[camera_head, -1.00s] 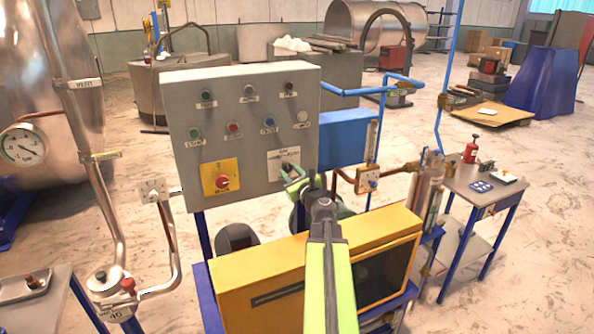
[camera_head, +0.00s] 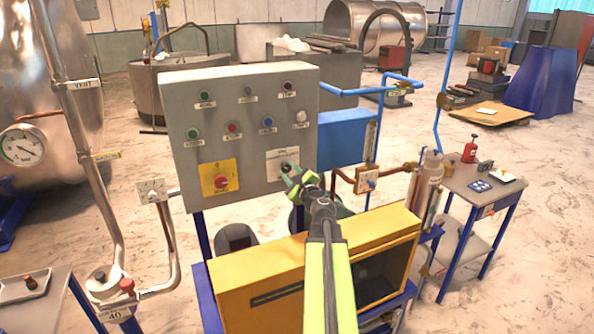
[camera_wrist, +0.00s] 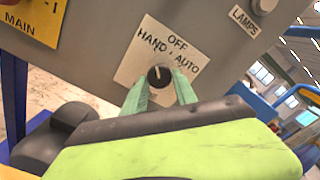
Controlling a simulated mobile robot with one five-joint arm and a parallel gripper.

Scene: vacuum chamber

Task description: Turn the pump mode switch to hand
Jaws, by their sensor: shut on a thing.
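The pump mode switch is a small round black knob (camera_wrist: 159,76) on a white label (camera_wrist: 136,67) marked HAND, OFF and AUTO. In the wrist view a pale mark on the knob points up and left, toward the HAND side of OFF. In the head view the knob (camera_head: 285,167) sits at the lower right of the grey control panel (camera_head: 255,100). My gripper (camera_head: 293,174) reaches it from the lower right. Its green fingers (camera_wrist: 160,92) stand on either side of the knob, shut on it. They hide the knob's lower edge.
The yellow MAIN switch plate (camera_head: 219,179) is left of the label. Several buttons and lamps (camera_head: 268,122) are above. A yellow cabinet (camera_head: 260,290) stands below, under my arm. A blue box (camera_head: 343,138) is right of the panel.

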